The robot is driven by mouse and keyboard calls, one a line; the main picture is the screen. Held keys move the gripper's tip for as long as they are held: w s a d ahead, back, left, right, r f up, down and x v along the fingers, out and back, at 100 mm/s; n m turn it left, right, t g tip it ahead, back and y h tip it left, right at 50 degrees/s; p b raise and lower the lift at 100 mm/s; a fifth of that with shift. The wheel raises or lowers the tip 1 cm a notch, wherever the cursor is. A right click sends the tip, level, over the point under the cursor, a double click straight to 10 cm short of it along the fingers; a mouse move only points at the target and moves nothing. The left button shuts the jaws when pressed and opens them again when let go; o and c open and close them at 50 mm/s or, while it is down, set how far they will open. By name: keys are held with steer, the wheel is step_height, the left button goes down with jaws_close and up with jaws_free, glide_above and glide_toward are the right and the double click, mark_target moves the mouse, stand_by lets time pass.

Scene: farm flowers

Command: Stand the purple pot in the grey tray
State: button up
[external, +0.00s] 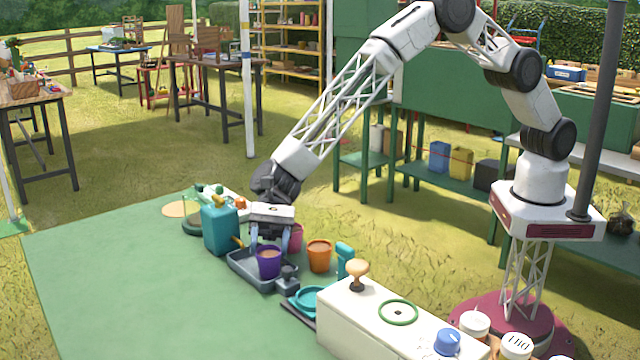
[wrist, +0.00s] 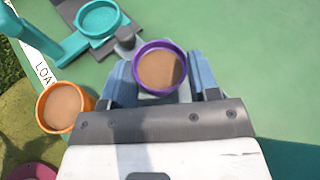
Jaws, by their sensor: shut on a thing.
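The purple pot (external: 268,267), filled with brown soil, is upright between the fingers of my gripper (external: 269,238). The wrist view shows its round purple rim (wrist: 160,45) between the two blue-grey fingers (wrist: 160,82). My gripper is shut on it from above. The grey tray (external: 241,270) lies on the green mat, and the pot appears within its outline, near the front right side. I cannot tell whether the pot's base touches the tray floor. The pot and my gripper hide much of the tray.
An orange pot (external: 319,260) stands to the right, with a pink pot (external: 297,236) behind my gripper. A teal can (external: 219,230) stands close on the left. A teal dish (external: 311,300) and a white bench (external: 370,318) lie front right. The mat's left side is clear.

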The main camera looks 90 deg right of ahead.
steer(key=shift+f, duration=0.2)
steer(key=o, duration=1)
steer(key=shift+d+r, duration=0.1)
steer(key=shift+r, duration=0.05)
steer(key=shift+d+r, duration=0.25)
steer(key=shift+d, duration=0.3)
steer(key=v, duration=1)
steer(key=shift+d+r, duration=0.15)
steer(key=shift+d, duration=0.1)
